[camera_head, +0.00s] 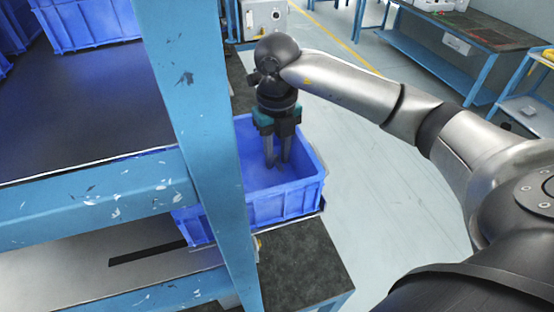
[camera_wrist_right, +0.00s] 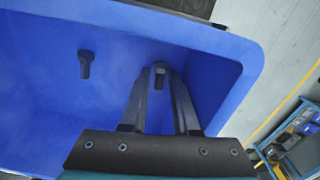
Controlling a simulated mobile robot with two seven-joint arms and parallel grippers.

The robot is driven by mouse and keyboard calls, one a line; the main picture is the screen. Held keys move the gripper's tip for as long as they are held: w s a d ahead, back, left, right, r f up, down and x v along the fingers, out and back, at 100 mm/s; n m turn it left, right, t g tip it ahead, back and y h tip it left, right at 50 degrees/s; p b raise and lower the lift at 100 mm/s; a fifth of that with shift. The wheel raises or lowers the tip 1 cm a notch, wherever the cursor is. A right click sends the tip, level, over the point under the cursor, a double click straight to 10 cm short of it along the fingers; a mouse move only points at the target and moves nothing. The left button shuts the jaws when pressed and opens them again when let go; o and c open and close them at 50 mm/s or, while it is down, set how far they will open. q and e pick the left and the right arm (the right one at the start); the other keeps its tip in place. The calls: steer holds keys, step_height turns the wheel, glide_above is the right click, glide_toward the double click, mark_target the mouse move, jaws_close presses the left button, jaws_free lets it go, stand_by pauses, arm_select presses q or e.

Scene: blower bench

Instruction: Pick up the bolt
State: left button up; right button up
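My right gripper (camera_head: 278,163) points down into a blue bin (camera_head: 285,205), its two fingers apart. In the right wrist view the open fingers (camera_wrist_right: 160,75) reach toward the bin's inside. A dark bolt (camera_wrist_right: 160,69) shows between the fingertips, its head toward the top of the picture. I cannot tell whether the fingers touch it. A second dark bolt (camera_wrist_right: 85,64) lies on the bin floor to the left, clear of the fingers. In the head view no bolt can be made out. My left gripper is not in view.
A blue shelf post (camera_head: 200,130) and crossbeam (camera_head: 90,200) stand left of the bin, the post hiding part of it. More blue bins (camera_head: 95,25) stand on the shelf at the upper left. The bin walls surround the gripper. Open floor (camera_head: 350,180) lies to the right.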

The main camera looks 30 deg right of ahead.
jaws_close()
steer(key=shift+r, duration=0.15)
stand_by(0.4)
